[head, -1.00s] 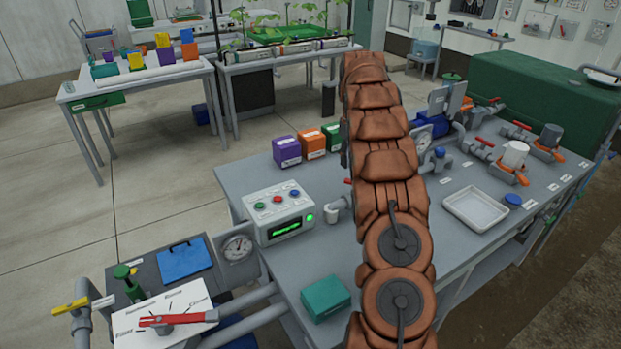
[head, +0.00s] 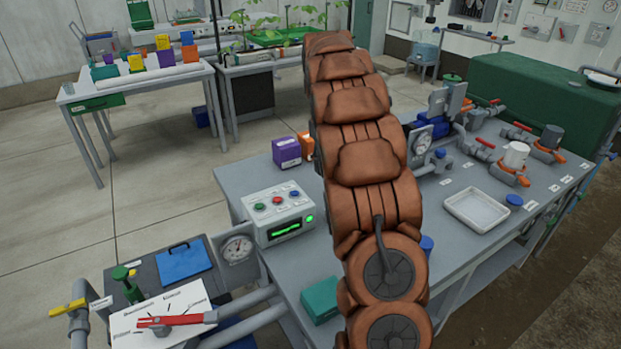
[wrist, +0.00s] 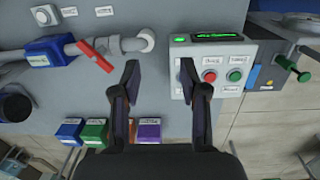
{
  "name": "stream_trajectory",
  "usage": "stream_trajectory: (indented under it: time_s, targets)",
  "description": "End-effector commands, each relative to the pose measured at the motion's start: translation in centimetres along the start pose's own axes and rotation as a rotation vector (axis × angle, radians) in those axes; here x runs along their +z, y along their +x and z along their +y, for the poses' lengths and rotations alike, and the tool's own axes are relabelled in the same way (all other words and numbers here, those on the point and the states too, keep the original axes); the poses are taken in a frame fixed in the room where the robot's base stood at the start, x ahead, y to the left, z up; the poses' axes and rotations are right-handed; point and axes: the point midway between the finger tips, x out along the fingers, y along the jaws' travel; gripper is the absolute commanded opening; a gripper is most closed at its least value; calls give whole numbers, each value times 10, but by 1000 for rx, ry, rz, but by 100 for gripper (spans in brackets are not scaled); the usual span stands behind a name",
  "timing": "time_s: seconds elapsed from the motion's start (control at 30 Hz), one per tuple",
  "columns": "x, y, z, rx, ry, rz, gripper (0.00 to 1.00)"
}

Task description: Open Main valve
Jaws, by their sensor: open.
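My gripper (wrist: 160,75) is open and empty in the wrist view, its fingers apart above the bench between a red lever and the control box. The red lever (wrist: 95,55) sits slantwise on a grey pipe beside a blue body (wrist: 48,50), left of my left finger. In the head view my arm hides the gripper. Other valves show there: a yellow-handled one (head: 68,309), a green-handled one (head: 121,273), a red selector lever (head: 175,320) on a white dial plate, and red-handled ones (head: 486,142) at the right. I cannot read which is labelled Main.
The control box (head: 278,213) has coloured buttons and a green display; it also shows in the wrist view (wrist: 215,72). Coloured boxes (wrist: 97,132) stand along the bench edge. A teal box (head: 320,299), white tray (head: 476,210) and gauge (head: 237,249) are near my arm.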

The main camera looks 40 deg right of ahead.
Motion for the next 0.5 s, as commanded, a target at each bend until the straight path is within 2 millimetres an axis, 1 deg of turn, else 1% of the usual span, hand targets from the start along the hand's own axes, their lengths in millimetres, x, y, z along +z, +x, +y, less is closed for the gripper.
stream_trajectory:
  time_s: [0.03, 0.13, 0.5]
  targets:
    - [4, -2, -6, 1, 0, -1, 44]
    - [11, -7, -18, 4, 0, -2, 44]
    - [40, -14, -57, 4, 5, -14, 44]
